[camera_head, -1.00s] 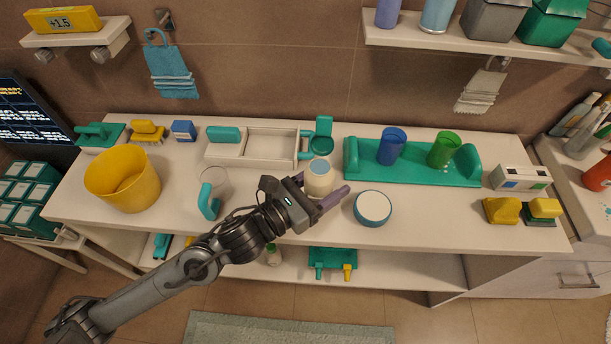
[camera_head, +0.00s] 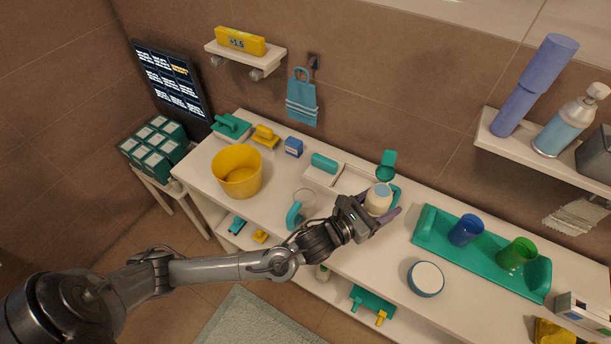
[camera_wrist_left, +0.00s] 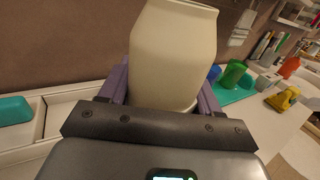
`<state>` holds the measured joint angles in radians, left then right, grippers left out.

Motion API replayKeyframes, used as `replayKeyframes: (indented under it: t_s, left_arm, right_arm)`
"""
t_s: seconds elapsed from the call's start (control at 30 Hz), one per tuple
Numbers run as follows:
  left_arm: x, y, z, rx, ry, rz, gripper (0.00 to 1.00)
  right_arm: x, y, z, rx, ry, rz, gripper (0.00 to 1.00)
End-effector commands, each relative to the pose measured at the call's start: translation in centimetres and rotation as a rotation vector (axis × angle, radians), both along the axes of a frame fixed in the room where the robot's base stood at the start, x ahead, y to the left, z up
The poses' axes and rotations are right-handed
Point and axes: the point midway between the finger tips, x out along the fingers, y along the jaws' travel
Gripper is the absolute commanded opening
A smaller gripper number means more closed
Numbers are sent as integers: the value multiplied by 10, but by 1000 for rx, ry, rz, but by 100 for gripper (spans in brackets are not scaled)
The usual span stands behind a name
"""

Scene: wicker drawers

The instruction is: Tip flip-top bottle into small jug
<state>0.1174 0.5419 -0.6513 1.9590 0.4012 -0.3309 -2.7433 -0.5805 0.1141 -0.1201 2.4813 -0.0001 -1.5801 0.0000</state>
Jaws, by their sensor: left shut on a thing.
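The flip-top bottle (camera_head: 377,203) is cream with a pale blue-grey top. My left gripper (camera_head: 380,217) is shut around it with purple fingers. In the left wrist view the bottle (camera_wrist_left: 172,55) fills the space between the fingers (camera_wrist_left: 165,92). It looks about upright; I cannot tell whether its base touches the counter. The small jug appears to be the clear vessel (camera_head: 307,201) with a teal handle, upright on the counter, left of the bottle and apart from it. My left forearm passes just in front of it. My right gripper is not in view.
A yellow tub (camera_head: 237,172) stands left of the jug. A white tray (camera_head: 345,181) and a teal item with a round part (camera_head: 386,168) lie behind. To the right are a round white-topped container (camera_head: 426,279) and a teal rack (camera_head: 480,263) with blue and green cups.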

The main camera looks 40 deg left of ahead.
Motion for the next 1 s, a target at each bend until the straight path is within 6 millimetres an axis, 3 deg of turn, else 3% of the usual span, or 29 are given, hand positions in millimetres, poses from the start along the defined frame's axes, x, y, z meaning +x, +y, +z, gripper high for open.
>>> replayKeyframes:
  t_s: [0.03,0.1,0.4,0.63,1.0]
  left_arm:
    - [1,16,12,0,5,46,19]
    - [2,38,10,0,4,107,19]
    - [-16,119,2,0,1,321,19]
    - [-30,149,-2,-1,-2,396,19]
    - [-36,160,-4,-4,-4,424,19]
  right_arm:
    - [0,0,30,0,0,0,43]
    - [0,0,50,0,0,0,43]
    - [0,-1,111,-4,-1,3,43]
    - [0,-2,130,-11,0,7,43]
    - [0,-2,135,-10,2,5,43]
